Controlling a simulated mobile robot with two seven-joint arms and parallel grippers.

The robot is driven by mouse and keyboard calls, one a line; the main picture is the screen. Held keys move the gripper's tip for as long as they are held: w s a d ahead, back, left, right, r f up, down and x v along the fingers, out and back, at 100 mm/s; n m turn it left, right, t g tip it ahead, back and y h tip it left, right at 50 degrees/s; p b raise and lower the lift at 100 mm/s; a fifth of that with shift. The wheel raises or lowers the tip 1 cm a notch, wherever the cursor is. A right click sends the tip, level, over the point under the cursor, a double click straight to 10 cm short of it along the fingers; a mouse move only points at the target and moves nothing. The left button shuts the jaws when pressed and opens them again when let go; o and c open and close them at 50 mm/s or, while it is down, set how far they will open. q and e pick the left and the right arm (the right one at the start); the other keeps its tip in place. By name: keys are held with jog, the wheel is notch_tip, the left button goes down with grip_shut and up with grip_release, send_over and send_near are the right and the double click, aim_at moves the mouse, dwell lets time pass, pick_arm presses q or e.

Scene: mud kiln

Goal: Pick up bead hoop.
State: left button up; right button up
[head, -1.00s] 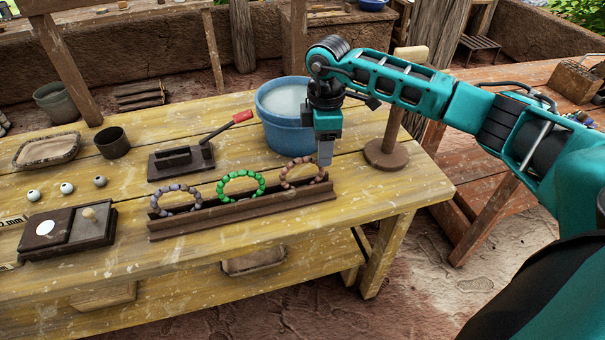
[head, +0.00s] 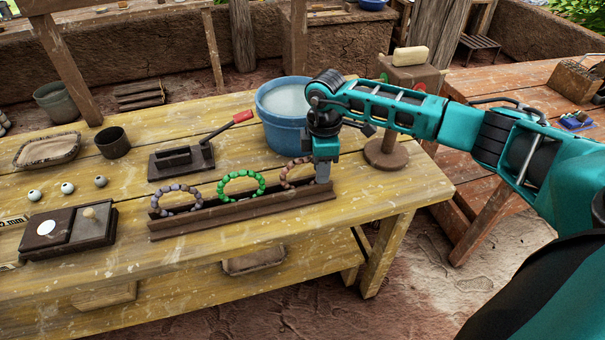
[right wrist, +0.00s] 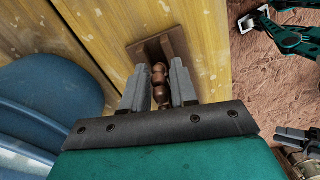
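Three bead hoops stand upright in a row in a dark wooden trough (head: 245,213) at the table's front: a grey-purple one (head: 161,211), a green one (head: 226,196) and a brown one (head: 285,184). My right gripper (head: 322,177) points down at the trough's right end, over the brown hoop. In the right wrist view, the brown beads (right wrist: 160,85) lie between my right gripper's two fingers (right wrist: 160,90). The fingers stand apart with narrow gaps beside the beads. A teal arm end, seemingly my left gripper (right wrist: 250,19), shows small at that view's top right.
A blue bucket (head: 283,132) stands close behind my right gripper. A round-based wooden stand (head: 386,155) is to its right.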

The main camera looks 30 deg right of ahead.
grip_shut()
jog(key=shift+r, duration=0.1)
